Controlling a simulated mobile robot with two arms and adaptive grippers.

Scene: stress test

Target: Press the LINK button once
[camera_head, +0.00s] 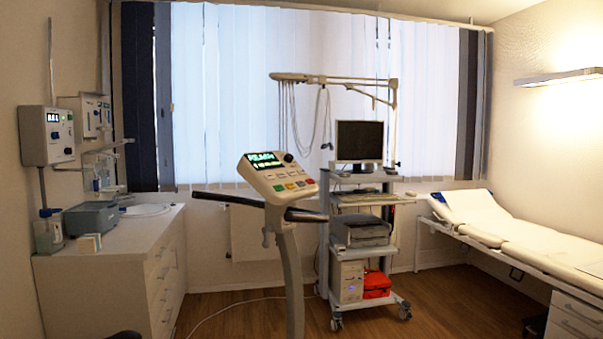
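A tilted control console (277,178) on a curved pale post stands in the middle of the room. It has a lit green display (263,160) at the top and several small coloured and pale buttons (288,183) below it. The button labels are too small to read, so I cannot tell which one is LINK. Neither of my grippers shows in the head view.
Dark handlebars (229,199) stick out beside the console. A wheeled cart (372,201) with a monitor (360,141) and a printer stands behind it. A white cabinet (115,255) is at left, an examination couch (520,235) at right. Wooden floor (445,300) is clear between cart and couch.

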